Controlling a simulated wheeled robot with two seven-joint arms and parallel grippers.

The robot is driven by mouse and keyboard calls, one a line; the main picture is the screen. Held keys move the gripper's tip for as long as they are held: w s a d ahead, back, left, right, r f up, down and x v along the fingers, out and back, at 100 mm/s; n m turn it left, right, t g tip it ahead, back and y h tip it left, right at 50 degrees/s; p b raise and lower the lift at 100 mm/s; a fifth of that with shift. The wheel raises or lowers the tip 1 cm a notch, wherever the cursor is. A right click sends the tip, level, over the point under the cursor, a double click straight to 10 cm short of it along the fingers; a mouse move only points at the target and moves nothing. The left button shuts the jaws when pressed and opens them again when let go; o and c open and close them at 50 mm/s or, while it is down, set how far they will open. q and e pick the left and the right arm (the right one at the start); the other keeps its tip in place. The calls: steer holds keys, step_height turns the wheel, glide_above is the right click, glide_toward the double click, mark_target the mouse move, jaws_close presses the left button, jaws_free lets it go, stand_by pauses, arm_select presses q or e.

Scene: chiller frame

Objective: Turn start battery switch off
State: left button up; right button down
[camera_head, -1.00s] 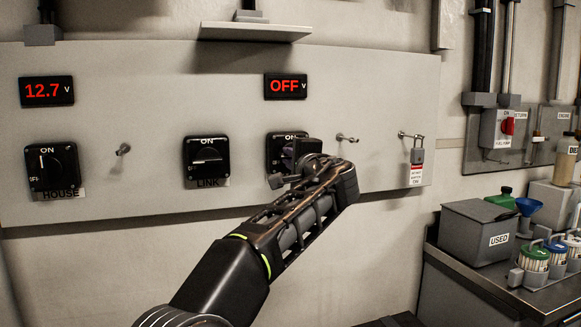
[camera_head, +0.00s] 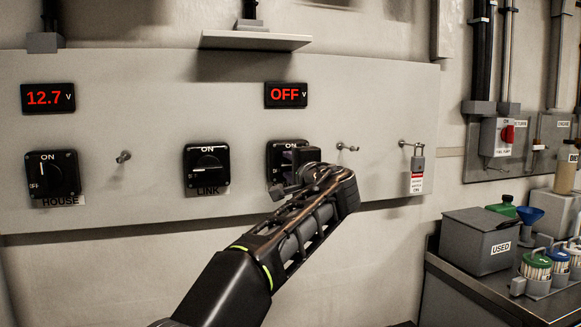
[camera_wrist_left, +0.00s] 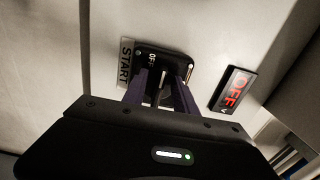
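The start battery switch (camera_head: 275,153) is a black square rotary switch on the grey panel, mostly hidden behind my left gripper in the head view. The red display above it (camera_head: 286,94) reads OFF. In the left wrist view the START label (camera_wrist_left: 125,63) lies beside the switch (camera_wrist_left: 175,62). My left gripper (camera_wrist_left: 161,92) has its two fingers apart, one on each side of the knob, with gaps showing between them. It also shows in the head view (camera_head: 290,170), right in front of the switch. The knob's exact angle is hard to tell. My right gripper is not in view.
A peg (camera_head: 347,147) and a hanging padlock with a red tag (camera_head: 417,172) are to the right. A bench with a USED box (camera_head: 480,240) stands lower right.

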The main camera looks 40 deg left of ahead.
arm_select(q)
steer(key=b+v, duration=0.1)
steer(key=v, duration=0.6)
steer(key=shift+s+d, duration=0.2)
steer(key=shift+d, duration=0.2)
stand_by(0.3)
